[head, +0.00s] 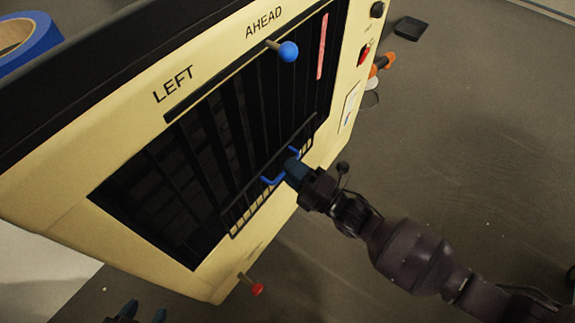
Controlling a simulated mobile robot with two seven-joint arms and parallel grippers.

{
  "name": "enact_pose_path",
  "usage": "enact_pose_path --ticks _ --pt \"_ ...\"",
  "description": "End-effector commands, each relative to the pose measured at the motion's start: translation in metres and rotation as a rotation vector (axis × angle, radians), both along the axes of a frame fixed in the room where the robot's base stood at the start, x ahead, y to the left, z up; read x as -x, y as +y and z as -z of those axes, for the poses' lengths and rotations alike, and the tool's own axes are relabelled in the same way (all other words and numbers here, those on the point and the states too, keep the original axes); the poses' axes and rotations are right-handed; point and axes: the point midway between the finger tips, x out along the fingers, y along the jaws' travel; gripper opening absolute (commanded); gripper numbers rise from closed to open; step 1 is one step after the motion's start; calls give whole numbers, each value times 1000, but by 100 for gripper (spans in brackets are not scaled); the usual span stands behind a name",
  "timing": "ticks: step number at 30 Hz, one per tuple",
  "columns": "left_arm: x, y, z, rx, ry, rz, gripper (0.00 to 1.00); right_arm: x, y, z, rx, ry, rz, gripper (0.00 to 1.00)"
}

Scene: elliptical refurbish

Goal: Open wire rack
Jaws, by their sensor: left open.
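A cream cabinet (60,190) has a dark barred front, and a black wire rack (234,222) runs along its lower part. A blue U-shaped handle (268,181) sits on the middle of the rack's front. My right gripper (293,168) is at this handle, its blue fingertips overlapping it and hiding the handle's middle. Whether its fingers are closed around the handle cannot be seen. My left gripper (143,312) is at the bottom left edge, open and empty, well away from the rack, with only its fingertips showing.
A lever with a blue knob (288,51) sticks out above the rack, by the words LEFT and AHEAD. A red-tipped rod (257,290) sticks out below. A blue tape roll (36,40) is at top left. The grey floor (480,150) at right is largely clear.

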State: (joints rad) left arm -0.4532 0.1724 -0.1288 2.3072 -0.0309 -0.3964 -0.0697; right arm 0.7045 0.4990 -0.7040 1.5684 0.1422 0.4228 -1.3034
Motion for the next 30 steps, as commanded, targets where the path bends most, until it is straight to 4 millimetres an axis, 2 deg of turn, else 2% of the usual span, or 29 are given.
enact_pose_path --ticks 6,14,17,21,30 --pt "-5 -1 -5 0 -16 5 48 -7 11 -2 0 1 -1 33" --pt "-6 -1 -4 -3 -16 7 48 -7 11 -3 0 1 0 33" --pt "-5 -1 -3 -2 -14 7 48 -8 11 -3 0 1 0 21" --pt "-5 -1 -2 -3 -11 7 48 -7 11 -3 0 1 0 0" --pt "-4 -1 -1 -3 -9 7 48 -7 11 -2 -1 0 0 0"
